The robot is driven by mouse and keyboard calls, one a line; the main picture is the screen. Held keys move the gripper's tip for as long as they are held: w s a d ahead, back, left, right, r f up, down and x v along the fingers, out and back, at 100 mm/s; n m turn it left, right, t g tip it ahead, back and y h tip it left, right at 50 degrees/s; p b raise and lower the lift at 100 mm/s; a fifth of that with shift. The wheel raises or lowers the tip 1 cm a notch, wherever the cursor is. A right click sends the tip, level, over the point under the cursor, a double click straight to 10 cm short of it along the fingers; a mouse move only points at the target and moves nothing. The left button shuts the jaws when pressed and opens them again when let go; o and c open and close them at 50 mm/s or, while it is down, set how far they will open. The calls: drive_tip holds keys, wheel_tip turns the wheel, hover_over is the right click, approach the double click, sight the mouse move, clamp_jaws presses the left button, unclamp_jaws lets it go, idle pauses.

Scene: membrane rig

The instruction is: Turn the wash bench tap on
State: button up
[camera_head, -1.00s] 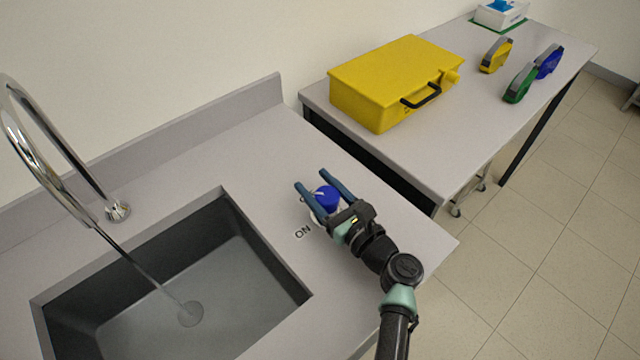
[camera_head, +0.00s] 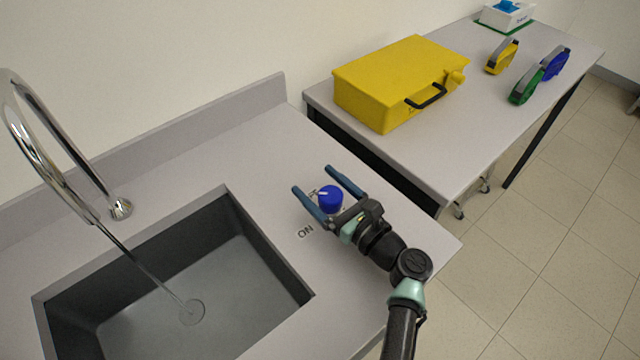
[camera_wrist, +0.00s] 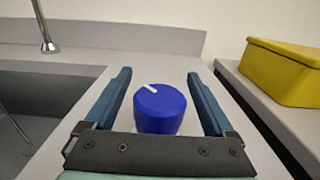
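The tap knob (camera_head: 330,199) is a blue dial with a white pointer mark, set on the bench right of the sink. An "ON" label (camera_head: 306,231) lies in front of it. My gripper (camera_head: 311,179) is open, with one finger on each side of the knob. In the wrist view the knob (camera_wrist: 159,108) stands between the fingers with visible gaps on both sides; its mark points up and left. The chrome spout (camera_head: 40,150) arches over the sink, and a thin stream (camera_head: 145,268) runs from it to the basin floor.
The grey sink basin (camera_head: 245,275) is left of my gripper. A second table (camera_head: 480,150) at the right holds a yellow case (camera_head: 385,85), several tape dispensers (camera_head: 525,86) and a white box (camera_head: 506,15). A low backsplash runs along the wall.

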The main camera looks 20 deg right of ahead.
drive_tip(key=v, duration=1.3)
